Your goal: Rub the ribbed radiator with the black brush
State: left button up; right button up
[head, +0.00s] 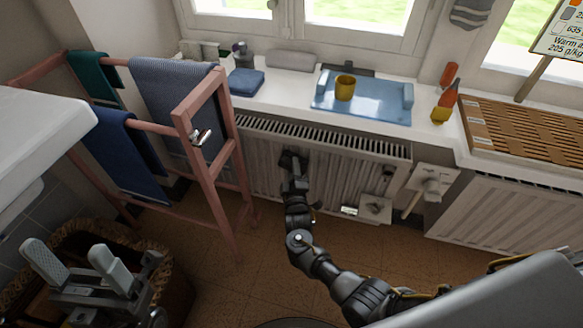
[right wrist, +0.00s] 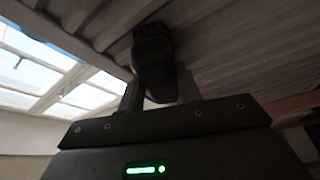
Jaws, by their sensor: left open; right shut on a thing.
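The ribbed radiator (head: 345,170) is white and hangs under the window sill in the head view. Its ribs fill the top of the right wrist view (right wrist: 225,40). My right gripper (head: 294,180) is shut on the black brush (right wrist: 152,68), holding it between its fingertips. The brush head (head: 290,158) is at the radiator's ribbed front, on its left half, and looks to be touching it. My left gripper (head: 75,262) is open and empty at the lower left, over the wicker hamper (head: 178,285).
A pink towel rack (head: 207,160) with towels stands left of the radiator. The sill holds a blue tray (head: 378,112) with a yellow cup (head: 345,87), a folded blue cloth (head: 246,82) and a wooden slatted rack (head: 525,135). A second radiator (head: 500,215) is at the right.

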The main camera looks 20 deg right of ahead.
aim_at(304, 173)
jog(key=shift+s+d+r+p, duration=0.1)
jog(key=shift+s+d+p, duration=0.25)
jog(key=shift+d, duration=0.2)
jog(key=shift+s+d+r+p, duration=0.1)
jog(key=shift+s+d+p, duration=0.2)
jog(key=shift+d, duration=0.25)
jog(key=shift+s+d+f, duration=0.15)
jog(key=shift+d, duration=0.2)
jog(key=shift+s+d+p, duration=0.55)
jog(key=shift+d+p, duration=0.2)
jog(key=shift+d, duration=0.1)
jog(key=shift+s+d+p, duration=0.35)
jog(key=shift+s+d, duration=0.05)
jog(key=shift+d, duration=0.15)
jog(key=shift+s+d, duration=0.15)
jog(key=shift+d, duration=0.1)
